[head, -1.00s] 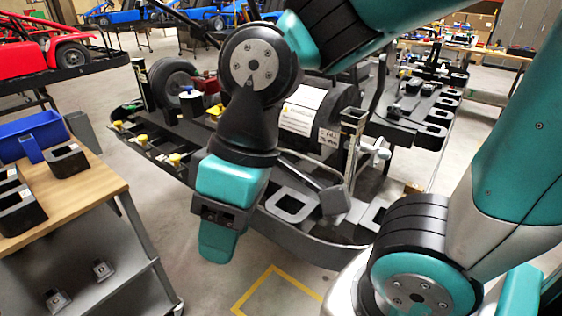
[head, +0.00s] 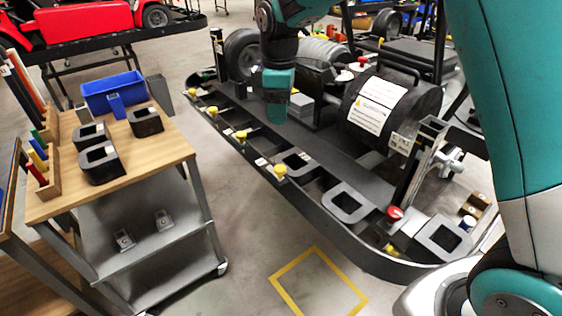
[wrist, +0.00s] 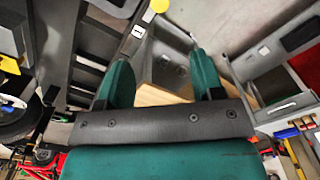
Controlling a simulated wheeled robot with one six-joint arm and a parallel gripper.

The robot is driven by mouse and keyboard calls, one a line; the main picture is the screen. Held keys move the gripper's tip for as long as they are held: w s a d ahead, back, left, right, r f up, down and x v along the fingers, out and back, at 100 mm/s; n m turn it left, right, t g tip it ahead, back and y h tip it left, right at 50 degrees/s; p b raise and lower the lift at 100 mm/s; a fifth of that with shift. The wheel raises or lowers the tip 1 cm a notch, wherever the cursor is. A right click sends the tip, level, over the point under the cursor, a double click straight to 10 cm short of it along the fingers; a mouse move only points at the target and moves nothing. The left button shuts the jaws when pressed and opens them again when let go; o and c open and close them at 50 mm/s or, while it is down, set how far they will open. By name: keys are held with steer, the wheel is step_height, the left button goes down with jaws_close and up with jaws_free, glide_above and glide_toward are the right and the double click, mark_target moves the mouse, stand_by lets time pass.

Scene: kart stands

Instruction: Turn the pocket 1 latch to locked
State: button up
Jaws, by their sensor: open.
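Several yellow latch knobs line the near edge of the dark kart tray (head: 330,222) in the head view: a nearest one (head: 280,170), one behind it (head: 242,135), and others (head: 212,111) farther back. Small white labels sit beside them, too small to read, so I cannot tell which knob is pocket 1. A yellow knob (wrist: 158,5) shows at the top edge of the wrist view, beyond the fingertips. My gripper (head: 276,112) hangs over the tray, right of the knobs in the head view. Its teal fingers are apart and empty in the wrist view (wrist: 163,82).
A wooden-topped cart (head: 165,155) at left holds a blue bin (head: 112,92) and black blocks (head: 102,160). A red knob (head: 395,213) and a black drum (head: 412,105) stand on the kart at right. Floor between cart and kart is clear, with a yellow-taped square (head: 318,285).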

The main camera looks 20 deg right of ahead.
mark_target(280, 168)
step_height(280, 168, down, 17)
steer(key=shift+f+p, duration=0.1)
steer(key=shift+p, duration=1)
steer(key=c, duration=0.9)
